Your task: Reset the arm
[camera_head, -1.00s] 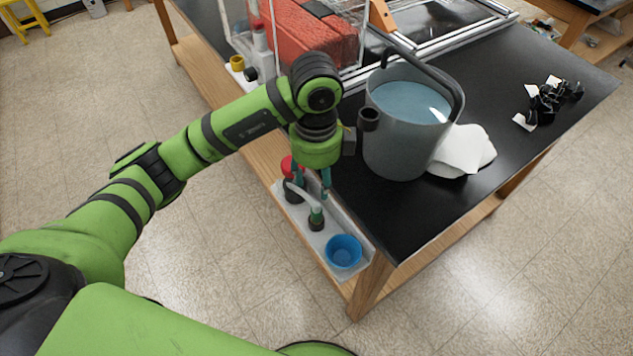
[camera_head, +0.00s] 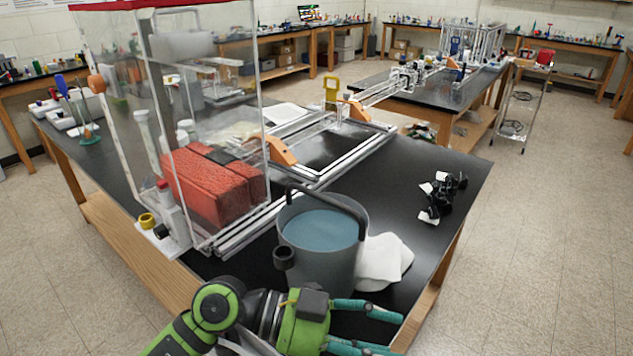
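My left arm comes in at the bottom of the head view. My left gripper (camera_head: 397,333) is at the bottom edge, in front of the near side of the black table (camera_head: 412,205). Its two teal fingers point right and stand apart, with nothing visible between them. The lower finger is partly cut off by the frame. My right arm and gripper are not in view.
A grey bucket (camera_head: 320,262) of bluish water stands just beyond my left gripper, with a white cloth (camera_head: 383,262) beside it. A clear case (camera_head: 135,110) with red blocks (camera_head: 212,188) is at left. Black clips (camera_head: 443,193) lie at right; floor at right is clear.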

